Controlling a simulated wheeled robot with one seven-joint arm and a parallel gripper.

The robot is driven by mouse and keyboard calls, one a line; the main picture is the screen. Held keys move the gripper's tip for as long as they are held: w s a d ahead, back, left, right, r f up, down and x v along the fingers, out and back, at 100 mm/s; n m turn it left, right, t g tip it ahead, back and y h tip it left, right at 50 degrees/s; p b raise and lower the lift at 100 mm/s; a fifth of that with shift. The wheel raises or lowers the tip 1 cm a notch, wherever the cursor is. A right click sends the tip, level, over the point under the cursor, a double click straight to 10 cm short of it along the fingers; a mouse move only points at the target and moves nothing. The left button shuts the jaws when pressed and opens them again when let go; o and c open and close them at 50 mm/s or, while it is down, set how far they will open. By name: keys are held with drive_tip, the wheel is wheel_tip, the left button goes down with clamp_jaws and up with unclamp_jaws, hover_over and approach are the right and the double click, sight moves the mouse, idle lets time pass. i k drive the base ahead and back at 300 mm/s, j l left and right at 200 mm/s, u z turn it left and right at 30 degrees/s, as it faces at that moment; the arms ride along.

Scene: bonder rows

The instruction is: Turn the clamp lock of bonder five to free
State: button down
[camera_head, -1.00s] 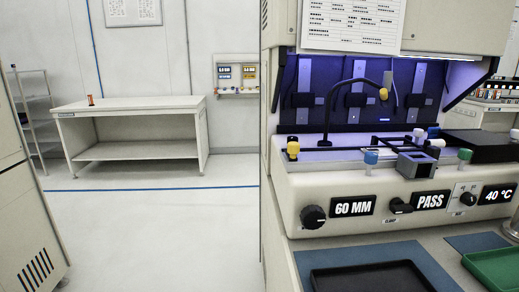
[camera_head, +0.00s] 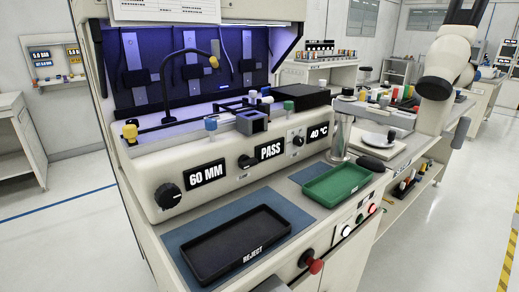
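A cream bonder (camera_head: 215,150) fills the left and middle of the head view; I can read no number on it. On its sloped front panel, a small dark lever knob (camera_head: 245,162) sits just left of the PASS display (camera_head: 270,150). The lettering under this knob is too small to read now; in the earlier frame it looks like CLAMP. The lever's exact angle is hard to tell. A larger round black knob (camera_head: 168,195) sits left of the 60 MM display (camera_head: 207,174). My gripper is not in view.
A black REJECT tray (camera_head: 235,245) and a green tray (camera_head: 337,182) lie on blue mats before the panel. A red mushroom button (camera_head: 315,266) sticks out at the bench front. Open floor (camera_head: 440,255) lies at the right; a white table (camera_head: 20,140) stands at the left.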

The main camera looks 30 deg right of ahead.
sight(244, 161)
drive_tip(key=i+j+z, duration=0.15)
drive_tip(key=j+z, duration=0.3)
drive_tip(key=j, duration=0.55)
drive_tip(key=j+z, duration=0.4)
drive_tip(key=j, duration=0.6)
drive_tip(key=z, duration=0.4)
drive_tip(key=l+z, duration=0.15)
drive_tip(key=z, duration=0.25)
drive_tip(key=l+z, duration=0.1)
drive_tip(key=z, duration=0.25)
drive_tip(key=i+j+z, duration=0.1)
drive_tip(key=i+j, duration=0.25)
drive_tip(key=j, duration=0.15)
